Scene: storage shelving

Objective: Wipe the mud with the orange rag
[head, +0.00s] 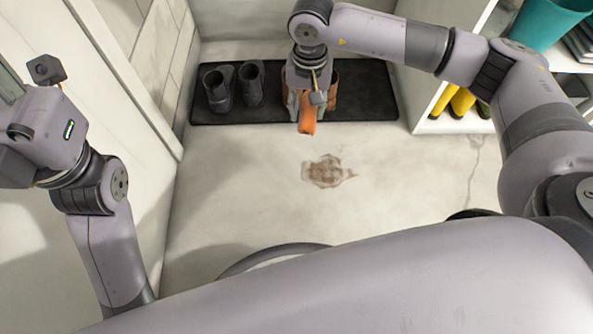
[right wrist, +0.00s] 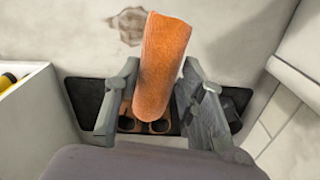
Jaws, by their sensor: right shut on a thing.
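The orange rag (head: 308,124) hangs from my right gripper (head: 306,100), which is shut on it above the front edge of the dark mat. In the right wrist view the rag (right wrist: 163,60) sticks out between the two fingers of the right gripper (right wrist: 160,90). The brown mud patch (head: 328,171) lies on the pale floor, nearer to me than the rag and apart from it. The mud (right wrist: 131,24) also shows at the top of the right wrist view. My left arm is at the left of the head view; its fingers are not visible.
A dark mat (head: 367,95) lies along the back wall with dark boots (head: 218,90) on it and brown boots (right wrist: 158,125) behind the right gripper. A white shelf (head: 425,110) with yellow boots (head: 462,101) stands at the right. The floor around the mud is clear.

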